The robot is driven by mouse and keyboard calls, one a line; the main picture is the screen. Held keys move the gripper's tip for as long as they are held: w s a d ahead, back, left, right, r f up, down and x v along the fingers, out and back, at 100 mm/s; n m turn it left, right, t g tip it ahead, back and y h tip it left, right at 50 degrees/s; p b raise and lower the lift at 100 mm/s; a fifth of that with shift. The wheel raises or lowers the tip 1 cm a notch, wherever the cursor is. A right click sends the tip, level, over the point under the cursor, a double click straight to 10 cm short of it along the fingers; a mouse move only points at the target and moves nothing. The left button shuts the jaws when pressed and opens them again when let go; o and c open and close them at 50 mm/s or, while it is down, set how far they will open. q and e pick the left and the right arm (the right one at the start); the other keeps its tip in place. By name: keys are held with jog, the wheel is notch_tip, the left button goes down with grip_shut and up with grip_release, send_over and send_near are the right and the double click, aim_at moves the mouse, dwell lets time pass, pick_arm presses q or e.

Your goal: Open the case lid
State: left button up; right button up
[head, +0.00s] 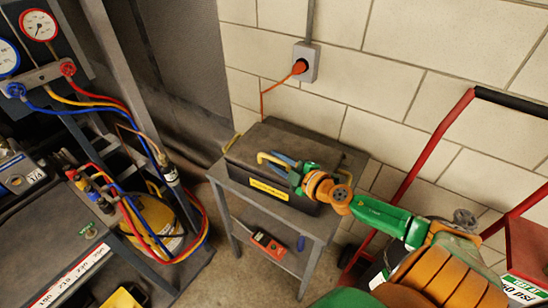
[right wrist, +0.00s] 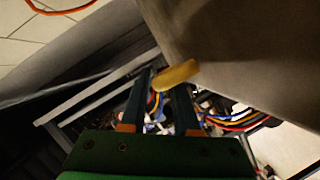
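The dark grey case (head: 312,207) stands on a small grey table. Its lid (head: 310,143) looks shut. A yellow handle (head: 268,157) sticks out at the lid's front left. My right gripper (head: 281,164) reaches in from the right, its blue fingers at the handle. In the right wrist view, the fingers of my right gripper (right wrist: 160,80) are apart, and the yellow handle (right wrist: 180,73) lies at their tips, crossing the right finger. I cannot tell whether they touch it. A large grey-brown surface, likely the case, fills the upper right there. My left gripper is not in view.
The table's lower shelf (head: 285,262) holds a red-orange meter (head: 268,243) and a blue item. A gauge rack with hoses stands on the left. A red hand truck (head: 436,150) is on the right. An orange cable (head: 277,83) hangs from a wall socket behind the case.

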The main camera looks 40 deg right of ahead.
jog(key=shift+w, duration=0.5)
jog(key=shift+f, duration=0.1)
